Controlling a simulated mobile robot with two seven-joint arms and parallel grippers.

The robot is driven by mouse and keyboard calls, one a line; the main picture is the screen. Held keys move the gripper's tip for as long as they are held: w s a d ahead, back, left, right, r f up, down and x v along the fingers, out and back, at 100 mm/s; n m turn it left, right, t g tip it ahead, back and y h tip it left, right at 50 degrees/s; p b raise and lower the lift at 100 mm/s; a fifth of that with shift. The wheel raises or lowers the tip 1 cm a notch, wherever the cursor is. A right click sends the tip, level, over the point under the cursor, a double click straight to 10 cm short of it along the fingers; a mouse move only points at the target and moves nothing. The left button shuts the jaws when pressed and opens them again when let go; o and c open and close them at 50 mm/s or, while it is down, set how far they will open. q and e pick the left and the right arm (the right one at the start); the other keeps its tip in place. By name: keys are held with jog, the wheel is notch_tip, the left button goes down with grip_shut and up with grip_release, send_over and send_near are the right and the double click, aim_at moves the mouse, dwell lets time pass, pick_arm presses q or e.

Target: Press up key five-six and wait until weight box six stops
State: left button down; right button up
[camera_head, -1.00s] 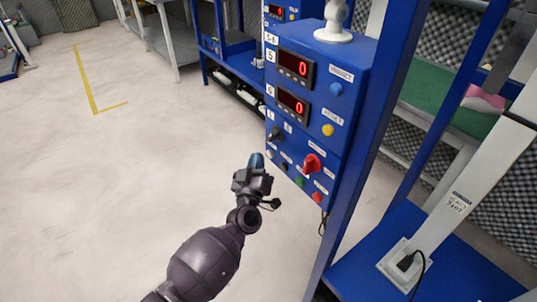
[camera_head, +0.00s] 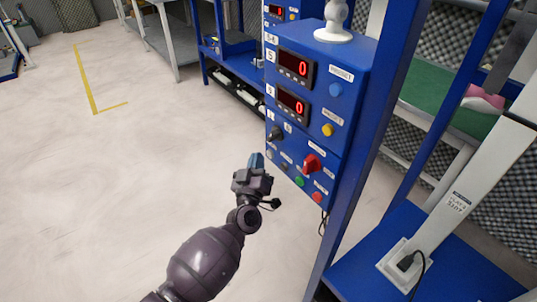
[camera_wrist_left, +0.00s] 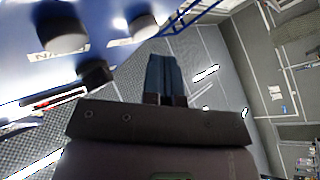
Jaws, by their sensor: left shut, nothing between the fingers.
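The blue control box (camera_head: 318,110) has two displays, both showing a red 0: the upper one (camera_head: 296,67) beside label 5 and the lower one (camera_head: 292,104) below it. The lower panel has a black knob (camera_head: 276,133), a red rotary switch (camera_head: 312,163) and several small keys; their labels are too small to read. My left gripper (camera_head: 256,161) is shut and empty, just left of the panel's lower-left keys. Weight box six is not identifiable.
A blue frame post (camera_head: 366,150) stands right of the box, with a blue base (camera_head: 450,265) at lower right. Blue shelving (camera_head: 232,65) stands behind. The pale floor (camera_head: 130,190) left of the box is open.

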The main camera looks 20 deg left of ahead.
pick_arm(q)
jog(key=shift+w, duration=0.15)
jog(key=shift+w+d, duration=0.25)
pick_arm(e)
jog(key=shift+w, duration=0.15)
jog(key=shift+w+r, duration=0.15)
jog(key=shift+w, duration=0.15)
